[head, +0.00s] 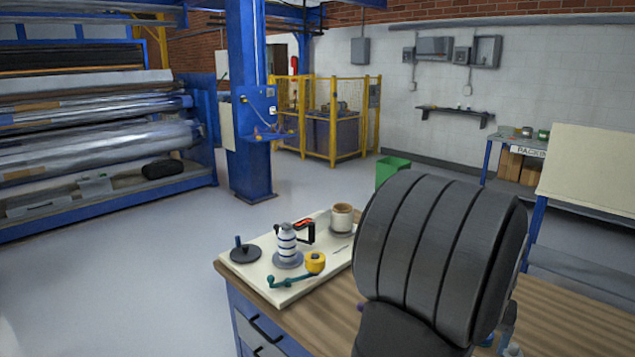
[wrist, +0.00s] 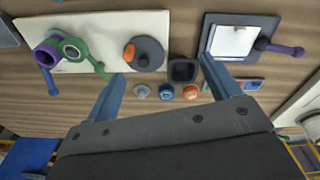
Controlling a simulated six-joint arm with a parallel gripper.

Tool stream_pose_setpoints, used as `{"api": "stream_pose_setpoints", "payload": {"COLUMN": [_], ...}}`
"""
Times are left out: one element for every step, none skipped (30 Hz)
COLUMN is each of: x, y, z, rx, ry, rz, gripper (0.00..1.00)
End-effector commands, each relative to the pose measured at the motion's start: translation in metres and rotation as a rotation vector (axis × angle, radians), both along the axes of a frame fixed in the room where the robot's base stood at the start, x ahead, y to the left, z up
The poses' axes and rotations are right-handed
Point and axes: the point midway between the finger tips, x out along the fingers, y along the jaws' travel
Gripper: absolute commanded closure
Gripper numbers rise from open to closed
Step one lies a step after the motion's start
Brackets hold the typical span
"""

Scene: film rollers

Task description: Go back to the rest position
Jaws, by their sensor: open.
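My gripper (wrist: 162,75) is open, its two blue fingers spread wide over the wooden bench in the wrist view. Nothing shows between the fingertips as held. In the head view, the dark, ribbed bulk of my arm fills the right foreground, and the gripper's fingers do not show there.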

Motion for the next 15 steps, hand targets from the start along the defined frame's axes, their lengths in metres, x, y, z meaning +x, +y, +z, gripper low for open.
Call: {"api": "stream_pose_setpoints", "payload": {"x": [0.000,0.000,-0.001,-0.001,-0.002,-0.003,-0.003,-0.004,-0.005,-0.005,-0.006,-0.007,-0.008,-0.009,-0.010], "y": [0.008,0.012,0.017,0.021,0.025,0.031,0.035,0.038,0.044,0.048,0.052,0.057,0.061,0.065,0.070], "z": [0.005,0.008,0.011,0.014,0.016,0.019,0.021,0.024,0.026,0.029,0.031,0.033,0.035,0.037,0.040], "rx": [-0.007,-0.010,-0.015,-0.017,-0.022,-0.025,-0.029,-0.032,-0.036,-0.040,-0.043,-0.048,-0.051,-0.054,-0.059], "ry": [-0.006,-0.009,-0.012,-0.015,-0.018,-0.021,-0.025,-0.027,-0.031,-0.034,-0.036,-0.040,-0.043,-0.046,-0.050], "rz": [0.022,0.034,0.050,0.062,0.075,0.091,0.103,0.115,0.132,0.144,0.156,0.172,0.185,0.197,0.212], "gripper": [0.18,0.18,0.18,0.18,0.18,0.18,0.18,0.18,0.18,0.18,0.18,0.18,0.18,0.18,0.18]}}
